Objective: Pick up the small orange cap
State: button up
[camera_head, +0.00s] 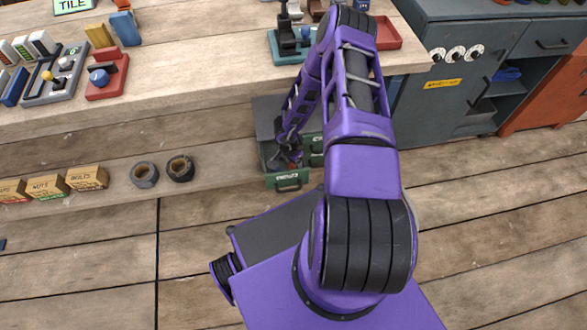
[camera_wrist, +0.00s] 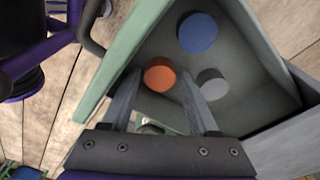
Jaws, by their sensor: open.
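The small orange cap (camera_wrist: 160,76) shows in the wrist view inside an open drawer (camera_wrist: 150,32) with a grey inside and a green front. My gripper (camera_wrist: 160,88) is open, with one finger on each side of the orange cap in the picture. I cannot tell whether the fingers touch it or are still above it. In the camera_head view my gripper (camera_head: 290,160) is down at the green-fronted drawer (camera_head: 287,181) under the workbench, and the cap cannot be made out there.
A blue cap (camera_wrist: 198,32) and a grey cap (camera_wrist: 211,84) lie in the same drawer, close to the orange one. The drawer's walls stand around the fingers. Two dark rolls (camera_head: 180,168) and several labelled boxes (camera_head: 87,178) are on the low shelf at left.

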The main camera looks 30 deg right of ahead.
grip_shut()
dwell(0.3)
